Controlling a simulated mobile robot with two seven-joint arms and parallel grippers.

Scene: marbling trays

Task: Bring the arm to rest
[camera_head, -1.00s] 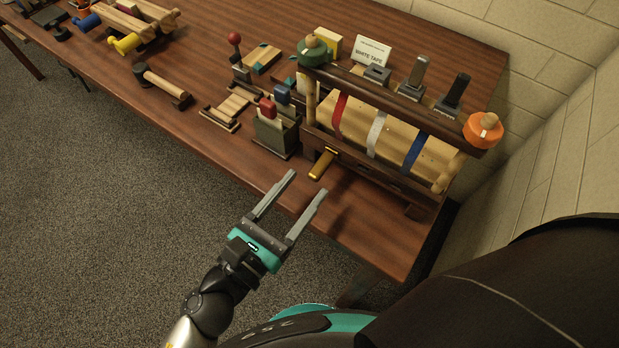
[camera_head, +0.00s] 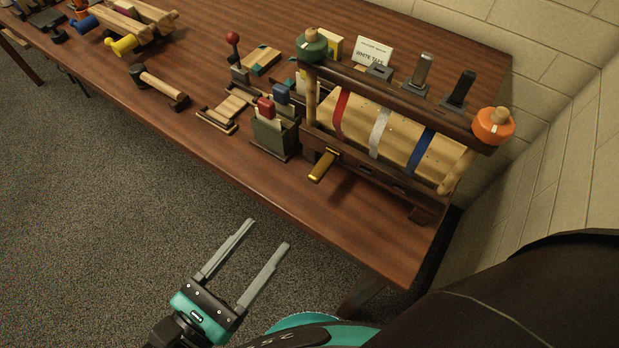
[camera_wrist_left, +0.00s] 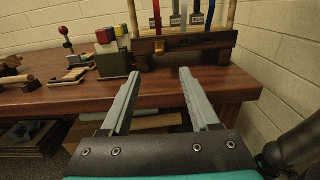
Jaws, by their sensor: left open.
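My left gripper (camera_head: 267,233) is open and empty. In the head view it hangs over the grey carpet, in front of the table's near edge and apart from everything on the table. In the left wrist view the two grey fingers (camera_wrist_left: 158,72) are spread wide, with the table edge beyond them and nothing between them. My right gripper does not show in either view.
A wooden table (camera_head: 230,170) carries a dark rack (camera_head: 360,170) with red, white and blue bands and a yellow handle (camera_head: 322,166). A dark box (camera_head: 273,136) with red and blue blocks stands beside it. A block wall (camera_head: 545,130) closes the right side. The carpet is clear.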

